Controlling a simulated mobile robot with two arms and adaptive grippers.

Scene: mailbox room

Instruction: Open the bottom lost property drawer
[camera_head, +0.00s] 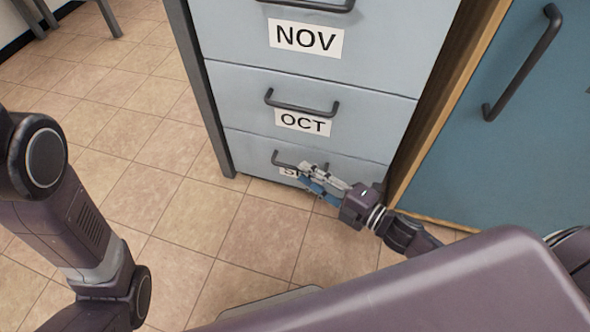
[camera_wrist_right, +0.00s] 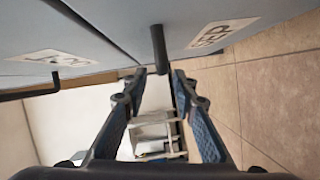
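The bottom drawer (camera_head: 243,148) of the grey-blue cabinet looks flush with the front, below the OCT drawer. Its dark bar handle (camera_head: 285,163) is partly hidden by my right gripper (camera_head: 312,176), which reaches in from the right. Its label is mostly covered in the head view; in the right wrist view the label (camera_wrist_right: 215,37) reads SEP. There, the handle (camera_wrist_right: 158,50) stands just beyond and between the fingertips of my right gripper (camera_wrist_right: 158,76). The fingers are apart, and I cannot see them clamped on the bar. My left arm shows at the left, its gripper out of view.
The OCT drawer (camera_head: 230,98) and the NOV drawer (camera_head: 225,30) above are shut. A blue door (camera_head: 525,140) with a wooden edge and dark handle stands to the right. The tiled floor (camera_head: 150,180) in front and left is clear.

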